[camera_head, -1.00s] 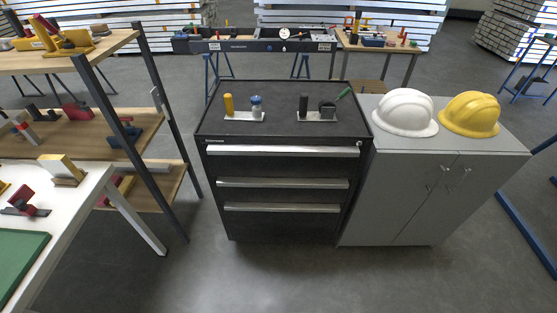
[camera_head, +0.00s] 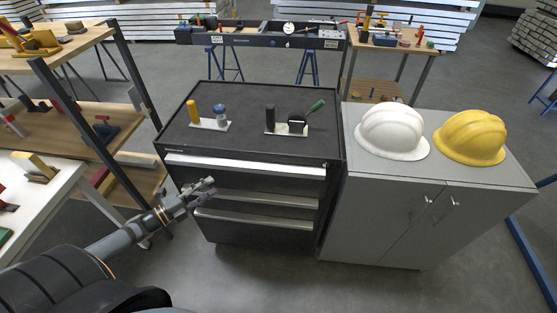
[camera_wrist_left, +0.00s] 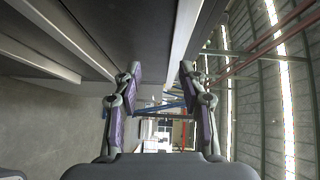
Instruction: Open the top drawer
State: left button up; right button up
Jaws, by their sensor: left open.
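The black drawer cabinet (camera_head: 262,222) stands in the middle of the head view, with several drawers. The top drawer has a long pale handle (camera_head: 245,166) under the cabinet's top edge and looks shut. My left gripper (camera_head: 211,185) is in front of the drawers, just below the left part of the top handle. In the left wrist view the open, empty fingers (camera_wrist_left: 160,76) point along the cabinet front. The pale top handle (camera_wrist_left: 184,45) runs near the right finger, and lower handles show at left. Contact cannot be told. My right gripper is not in view.
Small tools (camera_head: 208,121) stand on the cabinet top. A grey cupboard (camera_head: 385,215) with a white helmet (camera_head: 392,131) and a yellow helmet (camera_head: 470,138) adjoins at right. A wooden-shelved rack (camera_head: 75,137) and a white table (camera_head: 62,190) are at left. Floor in front is clear.

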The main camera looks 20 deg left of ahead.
aim_at(241, 171)
pick_arm(q)
jog(key=shift+m+h, duration=0.8)
jog(key=shift+h, duration=0.1)
jog(key=b+x, duration=0.1)
jog(key=x, duration=0.2)
jog(key=d+r+b+x, duration=0.1)
jog(key=x, duration=0.3)
jog(key=s+r+b+x, duration=0.1)
jog(key=x, duration=0.3)
jog(key=shift+d, duration=0.25)
jog(key=shift+w+d, duration=0.35)
jog(key=shift+w, duration=0.25)
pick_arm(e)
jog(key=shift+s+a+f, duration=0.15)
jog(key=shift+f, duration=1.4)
pick_arm(q)
jog(key=c, duration=0.9)
jog(key=shift+s, duration=0.1)
jog(key=shift+f, duration=0.1)
